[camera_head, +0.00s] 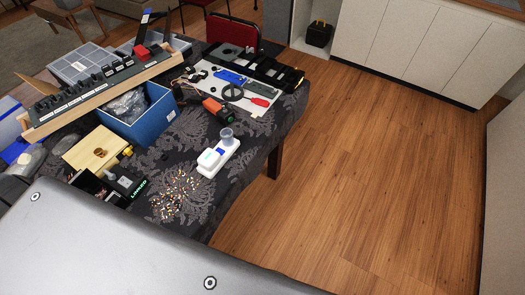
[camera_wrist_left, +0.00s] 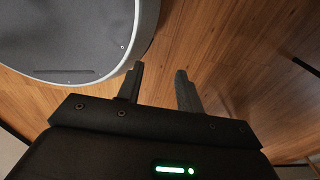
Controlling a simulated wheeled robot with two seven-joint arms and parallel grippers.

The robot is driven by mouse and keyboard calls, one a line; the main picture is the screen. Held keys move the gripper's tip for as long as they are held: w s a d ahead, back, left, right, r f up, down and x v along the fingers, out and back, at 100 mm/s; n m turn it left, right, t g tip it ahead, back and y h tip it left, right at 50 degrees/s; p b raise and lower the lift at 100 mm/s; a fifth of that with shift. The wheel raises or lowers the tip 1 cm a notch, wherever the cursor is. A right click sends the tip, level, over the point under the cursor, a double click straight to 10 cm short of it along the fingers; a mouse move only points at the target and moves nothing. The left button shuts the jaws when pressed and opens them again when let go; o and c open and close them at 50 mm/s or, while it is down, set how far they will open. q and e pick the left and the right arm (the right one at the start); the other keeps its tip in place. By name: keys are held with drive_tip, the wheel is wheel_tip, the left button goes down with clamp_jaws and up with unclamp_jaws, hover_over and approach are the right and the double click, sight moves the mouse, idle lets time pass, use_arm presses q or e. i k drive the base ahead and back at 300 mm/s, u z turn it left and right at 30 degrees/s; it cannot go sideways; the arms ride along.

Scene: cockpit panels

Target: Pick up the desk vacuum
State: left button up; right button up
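The desk vacuum (camera_head: 212,161) appears to be the white, elongated device with a clear cup on its far end in the head view. It lies on the patterned dark tablecloth (camera_head: 258,131) near the table's right edge. The vacuum is not in that wrist view. My right gripper is in neither view.
Scattered small bits (camera_head: 175,195) lie left of the vacuum. A blue bin (camera_head: 150,122), a yellow box (camera_head: 95,150) and an orange-and-black tool (camera_head: 219,110) are close by. A red chair (camera_head: 232,31) stands behind the table. The floor (camera_head: 370,170) to the right is clear.

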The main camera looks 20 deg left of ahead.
sight(210, 162)
drive_tip(key=z, duration=0.55)
drive_tip(key=i, duration=3.2)
drive_tip(key=u, duration=3.7)
drive_tip(key=i, duration=0.55)
